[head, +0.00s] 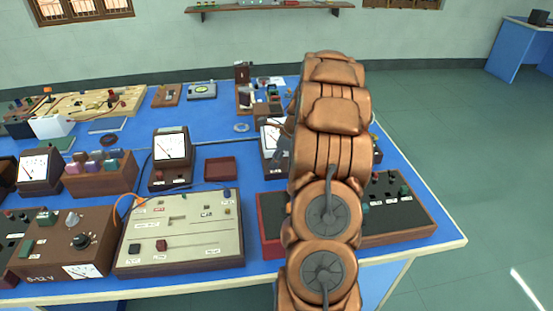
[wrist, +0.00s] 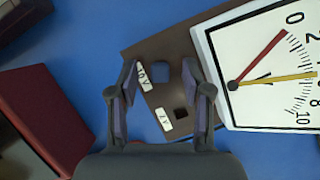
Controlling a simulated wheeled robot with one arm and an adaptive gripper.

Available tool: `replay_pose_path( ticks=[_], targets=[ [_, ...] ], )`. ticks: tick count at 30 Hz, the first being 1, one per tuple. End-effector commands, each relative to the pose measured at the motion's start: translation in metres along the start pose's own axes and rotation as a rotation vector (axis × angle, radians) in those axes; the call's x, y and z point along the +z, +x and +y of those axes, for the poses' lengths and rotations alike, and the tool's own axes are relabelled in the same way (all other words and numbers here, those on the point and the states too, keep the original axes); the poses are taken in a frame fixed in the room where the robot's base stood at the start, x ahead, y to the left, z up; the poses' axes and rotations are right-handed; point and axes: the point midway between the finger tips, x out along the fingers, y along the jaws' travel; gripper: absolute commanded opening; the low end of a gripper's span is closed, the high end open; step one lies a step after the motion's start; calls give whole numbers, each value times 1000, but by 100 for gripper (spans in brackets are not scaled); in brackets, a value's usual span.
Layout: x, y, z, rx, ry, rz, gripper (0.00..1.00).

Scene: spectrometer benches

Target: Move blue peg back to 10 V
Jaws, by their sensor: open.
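In the wrist view a blue square peg (wrist: 161,71) stands on the brown base of a meter, beside the 10 V label (wrist: 143,76). I cannot tell how deep it sits. A dark square hole (wrist: 180,113) is beside the 1 V label (wrist: 164,119) and looks empty. My gripper (wrist: 160,77) is open, one finger on each side of the blue peg, with gaps between. The meter's white dial (wrist: 275,65) with a red and a yellow needle is at the right.
Several instruments crowd the blue bench (head: 208,137). Bare blue surface lies between the red box and the meter.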

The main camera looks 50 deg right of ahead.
Motion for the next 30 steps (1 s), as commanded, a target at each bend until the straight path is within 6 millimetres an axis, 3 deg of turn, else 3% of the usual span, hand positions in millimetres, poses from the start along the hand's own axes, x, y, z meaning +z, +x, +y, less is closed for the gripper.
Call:
replay_pose_path(
  ticks=[7,11,24,30],
  targets=[
    [0,-2,0,-1,0,0,49],
    [0,-12,-1,-2,-1,0,49],
    [0,-92,0,-2,1,-2,49],
    [-1,-114,-1,-3,0,-1,49]
  ],
)
